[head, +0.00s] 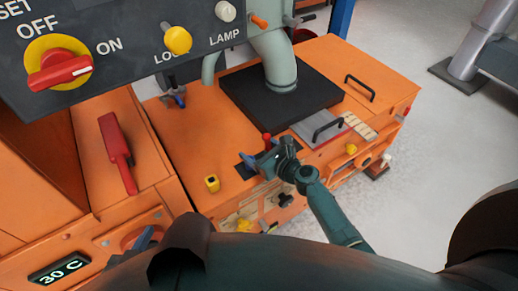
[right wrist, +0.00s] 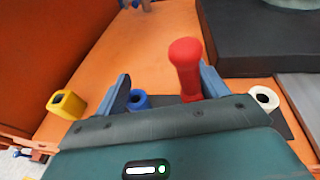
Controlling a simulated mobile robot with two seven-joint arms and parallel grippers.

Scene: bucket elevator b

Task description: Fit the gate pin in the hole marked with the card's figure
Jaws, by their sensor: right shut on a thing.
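My right gripper (head: 262,157) is over the dark strip at the front of the orange housing. A red rounded handle (right wrist: 187,65), possibly the gate pin, stands upright between its fingers, closer to the right one in the right wrist view. It also shows in the head view (head: 266,139). Its lower end is hidden. A blue ring (right wrist: 138,100) and a white ring (right wrist: 264,97) sit on either side of it. I cannot make out hole marks or the card.
A yellow square-topped piece (head: 211,183) stands left of the dark strip. A black block (head: 245,100) with a grey pipe (head: 277,60) lies behind. A red lever (head: 117,152) and a switch panel (head: 110,45) are at the left. A black handle (head: 327,130) is to the right.

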